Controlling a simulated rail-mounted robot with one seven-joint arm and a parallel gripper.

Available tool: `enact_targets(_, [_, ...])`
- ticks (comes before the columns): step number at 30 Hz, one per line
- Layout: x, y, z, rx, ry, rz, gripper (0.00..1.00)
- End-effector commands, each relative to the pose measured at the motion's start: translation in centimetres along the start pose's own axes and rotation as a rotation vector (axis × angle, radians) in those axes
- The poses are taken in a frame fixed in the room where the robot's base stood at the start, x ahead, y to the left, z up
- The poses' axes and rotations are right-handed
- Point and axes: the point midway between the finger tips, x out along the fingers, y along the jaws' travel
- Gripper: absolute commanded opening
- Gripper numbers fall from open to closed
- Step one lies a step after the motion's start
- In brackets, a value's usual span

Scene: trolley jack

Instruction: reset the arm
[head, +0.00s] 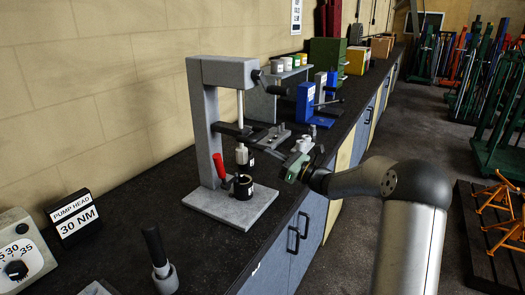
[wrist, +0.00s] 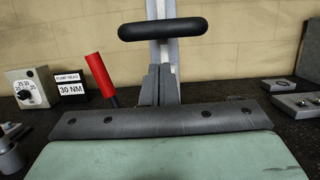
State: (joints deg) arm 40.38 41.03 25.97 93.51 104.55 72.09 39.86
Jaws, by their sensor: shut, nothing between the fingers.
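A grey bench press (head: 205,125) with an upright column and overhead arm stands on a flat base plate (head: 220,203). A dark horizontal arm (head: 231,131) crosses in front of its column, and a white piece (head: 242,154) hangs above a black cup (head: 243,188). A red-handled lever (head: 218,166) is at the base; it also shows in the wrist view (wrist: 101,80). My gripper (head: 257,151) is in front of the press, right of the column. Its grey fingers are together and empty in the wrist view (wrist: 160,84). A black crossbar grip (wrist: 163,29) appears above the fingertips there.
A sign reading pump head 30 NM (head: 74,217) and a dial box (head: 20,252) stand at left. A black-handled tool (head: 158,258) is at the front. Blue fixtures (head: 306,103) and cans stand farther back. The counter left of the press is mostly clear.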

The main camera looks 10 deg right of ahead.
Motion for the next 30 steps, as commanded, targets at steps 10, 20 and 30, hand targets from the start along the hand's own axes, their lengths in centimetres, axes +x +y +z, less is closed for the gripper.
enact_targets(10, [-0.9, 0.2, -0.1, 0.002, 0.001, 0.004, 0.00])
enact_targets(20, [0.8, 5.6, -1.1, -0.102, 0.134, 0.139, 0.00])
enact_targets(30, [-6.6, 28.4, -6.1, -0.776, 0.693, 0.924, 0.00])
